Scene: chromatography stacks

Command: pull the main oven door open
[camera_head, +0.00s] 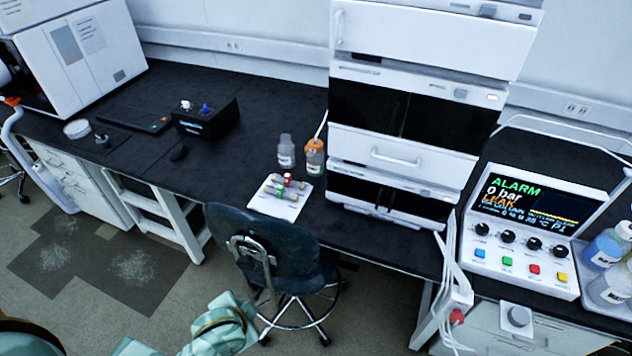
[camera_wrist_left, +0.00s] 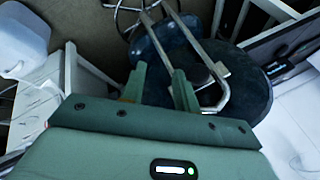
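The white instrument stack (camera_head: 405,185) stands on the bench right of centre in the head view. Its top white panel (camera_head: 430,40) has a vertical handle (camera_head: 339,28) at its left edge and appears closed. Lower down, a white front (camera_head: 400,155) with a horizontal handle (camera_head: 396,158) also appears closed. I cannot tell which one is the main oven door. In the left wrist view my left gripper (camera_wrist_left: 160,75) has its two fingers apart, with nothing held between them. It is over the chair and away from the stack. My right gripper is not in view.
A dark chair (camera_head: 265,245) stands before the bench; it also shows in the wrist view (camera_wrist_left: 250,90). Bottles (camera_head: 286,152) and a white sheet with vials (camera_head: 280,205) lie left of the stack. An alarm console (camera_head: 530,225) stands to its right.

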